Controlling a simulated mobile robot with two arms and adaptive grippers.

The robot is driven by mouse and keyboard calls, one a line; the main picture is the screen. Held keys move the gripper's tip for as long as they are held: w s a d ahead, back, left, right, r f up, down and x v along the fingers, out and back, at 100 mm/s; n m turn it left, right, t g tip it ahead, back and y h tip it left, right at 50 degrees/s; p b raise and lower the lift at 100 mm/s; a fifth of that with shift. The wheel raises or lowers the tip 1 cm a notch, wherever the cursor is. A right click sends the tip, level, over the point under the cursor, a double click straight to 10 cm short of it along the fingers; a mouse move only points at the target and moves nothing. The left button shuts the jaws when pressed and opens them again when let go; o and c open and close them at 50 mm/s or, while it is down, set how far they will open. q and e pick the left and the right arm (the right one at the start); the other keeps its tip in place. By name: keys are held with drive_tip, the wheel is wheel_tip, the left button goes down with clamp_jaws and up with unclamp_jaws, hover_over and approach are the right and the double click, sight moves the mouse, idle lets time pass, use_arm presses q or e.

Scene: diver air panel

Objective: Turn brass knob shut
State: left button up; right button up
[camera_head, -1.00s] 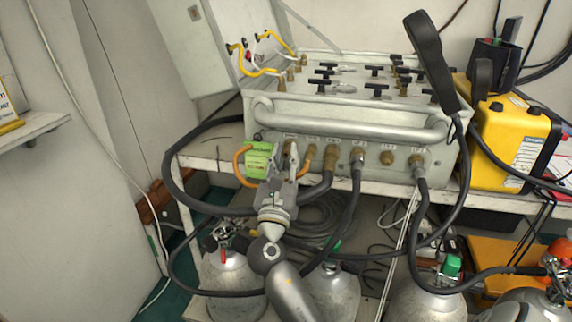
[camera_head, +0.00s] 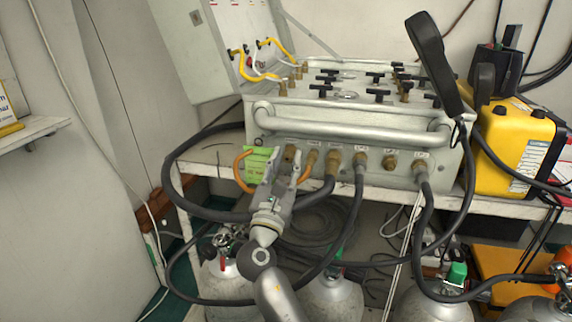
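A brass knob (camera_head: 290,153) sits on the lower front face of the grey air panel (camera_head: 345,105), at the left end of a row of brass fittings. My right gripper (camera_head: 288,163) comes up from below in front of it. Its two fingers stand apart, one to each side of the knob as seen from here, and the gripper looks open. I cannot tell whether a finger touches the knob. The fingers partly hide the knob's lower part. My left gripper is not in view.
A green tag (camera_head: 256,165) and an orange cable loop hang just left of the gripper. Black hoses (camera_head: 358,190) run from the fittings down over the white shelf edge (camera_head: 400,190). Gas cylinders (camera_head: 330,298) stand below. A yellow case (camera_head: 515,145) is at the right.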

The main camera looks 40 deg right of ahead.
drive_tip(key=shift+a, duration=0.1)
drive_tip(key=v, duration=1.2)
